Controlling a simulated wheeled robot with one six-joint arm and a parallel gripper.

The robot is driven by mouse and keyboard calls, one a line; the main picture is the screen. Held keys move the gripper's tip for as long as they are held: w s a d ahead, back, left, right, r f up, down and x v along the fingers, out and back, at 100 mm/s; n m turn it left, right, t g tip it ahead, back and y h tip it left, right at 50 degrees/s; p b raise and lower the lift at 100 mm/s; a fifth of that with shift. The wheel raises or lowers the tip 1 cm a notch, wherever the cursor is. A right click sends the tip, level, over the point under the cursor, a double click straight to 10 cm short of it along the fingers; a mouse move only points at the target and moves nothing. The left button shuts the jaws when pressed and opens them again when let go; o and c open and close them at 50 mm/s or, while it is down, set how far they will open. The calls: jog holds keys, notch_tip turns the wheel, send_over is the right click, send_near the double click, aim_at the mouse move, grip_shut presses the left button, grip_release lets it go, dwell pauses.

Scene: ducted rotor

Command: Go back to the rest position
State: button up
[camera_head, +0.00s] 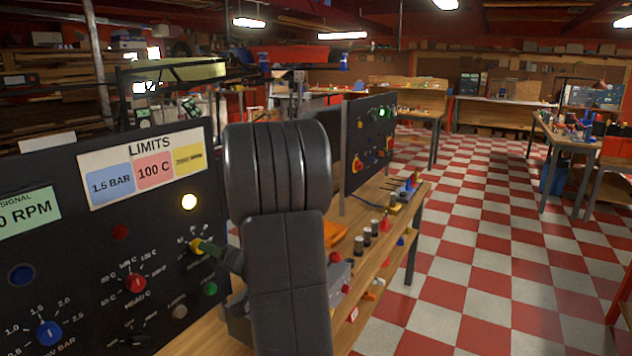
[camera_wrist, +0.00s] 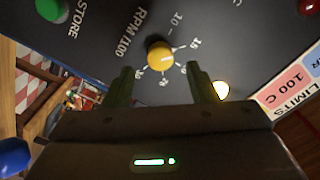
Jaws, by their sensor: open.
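My gripper (camera_wrist: 165,88) is open in the wrist view. Its two fingers stand on either side of the yellow knob (camera_wrist: 160,55), with visible gaps to it. The knob is on the dark control panel (camera_wrist: 100,40) and is marked RPM /100. In the head view my arm covers part of the panel (camera_head: 60,240). The yellow knob (camera_head: 197,246) shows beside my arm at the panel's right part. My gripper is mostly hidden behind the arm there.
The wooden bench (camera_head: 385,225) behind my arm holds several small parts and a second dark panel (camera_head: 370,135). The checkered floor (camera_head: 480,240) on the right is clear.

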jog(key=shift+x, duration=1.9)
jog(key=b+v, duration=0.2)
jog(key=v, duration=1.2)
jog(key=w+a+n+b, duration=0.5)
jog(key=a+n, duration=0.4)
jog(key=n, duration=0.1)
jog(key=shift+w+d, duration=0.1)
